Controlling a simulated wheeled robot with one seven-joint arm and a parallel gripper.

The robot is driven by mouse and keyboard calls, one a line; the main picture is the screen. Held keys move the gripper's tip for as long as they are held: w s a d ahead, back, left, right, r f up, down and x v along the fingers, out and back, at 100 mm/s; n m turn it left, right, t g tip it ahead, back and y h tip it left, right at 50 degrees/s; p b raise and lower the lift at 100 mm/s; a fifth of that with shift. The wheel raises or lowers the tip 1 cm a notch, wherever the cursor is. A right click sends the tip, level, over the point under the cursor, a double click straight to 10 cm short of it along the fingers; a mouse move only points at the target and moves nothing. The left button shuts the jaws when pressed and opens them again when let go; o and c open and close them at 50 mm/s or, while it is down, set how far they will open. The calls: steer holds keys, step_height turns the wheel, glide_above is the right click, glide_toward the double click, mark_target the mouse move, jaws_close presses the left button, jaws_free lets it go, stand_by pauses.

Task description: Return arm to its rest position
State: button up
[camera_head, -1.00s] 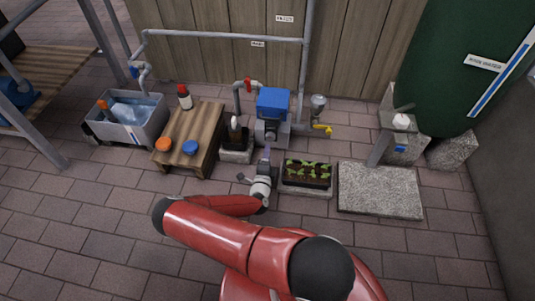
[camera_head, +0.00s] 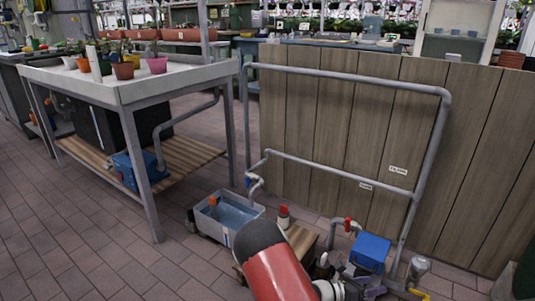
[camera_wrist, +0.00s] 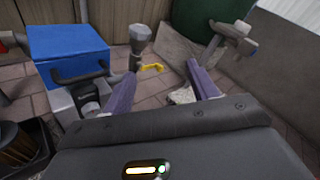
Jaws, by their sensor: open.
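My gripper (camera_wrist: 161,70) shows in the wrist view with its two purple fingers spread apart and nothing between them. A blue-topped pump (camera_wrist: 68,52) stands to the left of the fingers, and a yellow-handled tap (camera_wrist: 151,68) shows beyond the gap between them. In the head view my red arm reaches up from the bottom edge, bent at a dark joint.
A grey water basin (camera_head: 228,217) and a wooden stand (camera_head: 301,240) with a red-capped bottle (camera_head: 283,216) are close to my arm. Grey pipes (camera_head: 345,75) run along the wooden panel wall (camera_head: 330,125). A potting table (camera_head: 125,92) stands left. The paving at lower left is clear.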

steer(key=s+a+r+m+y+p, duration=0.2)
steer(key=s+a+r+m+y, duration=0.3)
steer(key=s+r+m, duration=0.3)
steer(key=s+a+r+m+t+y+p, duration=0.1)
steer(key=s+a+r+m+y, duration=0.4)
steer(key=r, duration=1.1)
steer(key=s+a+r+m+y+p, duration=0.3)
steer(key=s+a+r+m+y, duration=0.2)
steer(key=s+r+m, duration=0.5)
step_height(320, 180, up, 3)
steer(key=m+y, duration=0.1)
steer(key=m, duration=0.2)
steer(key=shift+s+a+f+m+t, duration=0.2)
steer(key=shift+s+a+m+t, duration=0.1)
steer(key=shift+s+t, duration=0.1)
